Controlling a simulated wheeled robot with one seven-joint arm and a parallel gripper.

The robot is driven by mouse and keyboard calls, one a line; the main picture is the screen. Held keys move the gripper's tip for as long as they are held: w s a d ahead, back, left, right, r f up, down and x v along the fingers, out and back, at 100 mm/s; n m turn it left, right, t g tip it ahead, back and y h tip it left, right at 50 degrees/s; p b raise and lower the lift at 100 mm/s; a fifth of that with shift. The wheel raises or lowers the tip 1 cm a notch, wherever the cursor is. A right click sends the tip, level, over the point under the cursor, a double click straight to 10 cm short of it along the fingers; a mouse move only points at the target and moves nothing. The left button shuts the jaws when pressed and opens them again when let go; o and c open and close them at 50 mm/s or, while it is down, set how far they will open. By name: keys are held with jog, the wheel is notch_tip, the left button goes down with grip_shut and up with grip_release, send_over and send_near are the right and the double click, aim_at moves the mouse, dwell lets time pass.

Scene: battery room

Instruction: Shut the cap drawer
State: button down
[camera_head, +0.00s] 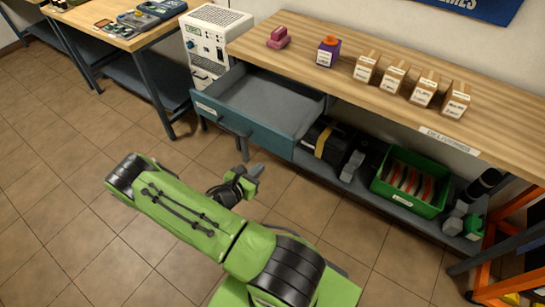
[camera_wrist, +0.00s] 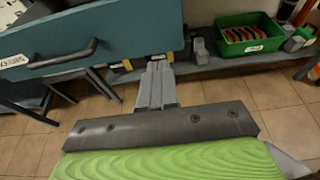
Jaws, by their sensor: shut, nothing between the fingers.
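The cap drawer (camera_head: 245,132) is a teal drawer under the left end of the wooden bench. It stands pulled out, and its grey inside looks empty. Its front with a white label and dark bar handle (camera_head: 232,122) faces my arm. In the wrist view, the drawer front (camera_wrist: 110,38) and handle (camera_wrist: 62,54) fill the upper left. My gripper (camera_head: 257,170) is shut and empty, in front of and below the drawer's right part in the head view. In the wrist view, its closed fingers (camera_wrist: 157,68) point toward the drawer's lower right edge; I cannot tell whether they touch it.
The bench top (camera_head: 345,50) holds a pink item (camera_head: 278,38), a purple box (camera_head: 328,52) and several small cartons (camera_head: 395,75). A lower shelf (camera_head: 350,182) holds a green crate (camera_head: 408,205) and a black case (camera_head: 325,140). A white machine (camera_head: 210,45) stands left. Tiled floor in front is open.

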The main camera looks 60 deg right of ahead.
aim_at(281, 147)
jog(key=x, duration=0.3)
jog(key=b+x, duration=0.1)
jog(key=x, duration=0.6)
jog(key=shift+s+r, duration=0.15)
jog(key=shift+r, duration=0.25)
jog(key=shift+d, duration=0.4)
